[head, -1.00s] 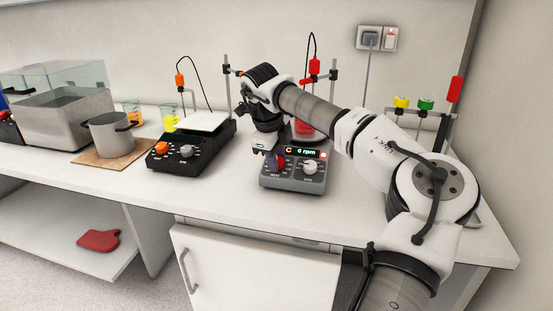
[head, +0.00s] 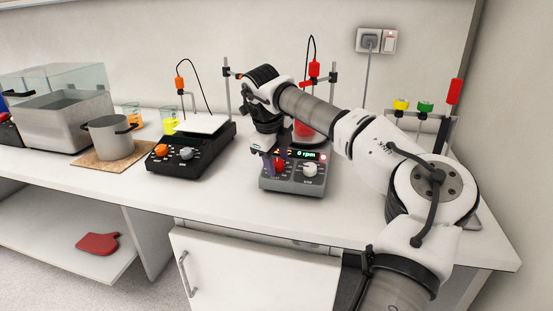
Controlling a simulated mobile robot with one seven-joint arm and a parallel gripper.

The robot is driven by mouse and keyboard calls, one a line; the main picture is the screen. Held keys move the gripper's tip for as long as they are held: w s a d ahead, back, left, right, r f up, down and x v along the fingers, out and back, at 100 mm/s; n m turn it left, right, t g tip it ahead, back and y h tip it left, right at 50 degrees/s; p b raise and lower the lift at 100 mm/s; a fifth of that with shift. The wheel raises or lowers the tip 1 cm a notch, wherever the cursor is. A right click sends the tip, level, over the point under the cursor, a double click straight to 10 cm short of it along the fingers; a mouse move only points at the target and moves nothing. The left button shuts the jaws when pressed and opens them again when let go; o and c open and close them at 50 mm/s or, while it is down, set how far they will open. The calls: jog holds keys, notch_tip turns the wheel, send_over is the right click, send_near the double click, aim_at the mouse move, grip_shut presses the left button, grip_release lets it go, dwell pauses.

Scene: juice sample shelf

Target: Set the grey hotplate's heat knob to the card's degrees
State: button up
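The grey hotplate (head: 291,186) stands on the bench with a red heat knob (head: 280,166) and a white knob (head: 310,169) on its front. Its display (head: 307,155) reads "0 rpm"; the left part is covered by my gripper. A red vessel (head: 303,129) is on its plate, partly behind my arm. My gripper (head: 268,161) points down at the front left of the hotplate, close beside the red knob. Whether it touches the knob, and how far its fingers are apart, I cannot tell. The knob's scale is too small to read. I see no readable card.
A black hotplate (head: 192,155) with an orange and a grey knob stands to the left. The front bench is clear.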

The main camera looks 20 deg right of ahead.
jog(key=shift+o, duration=0.3)
jog(key=v, duration=1.3)
jog(key=shift+r, duration=0.4)
jog(key=shift+a, duration=0.1)
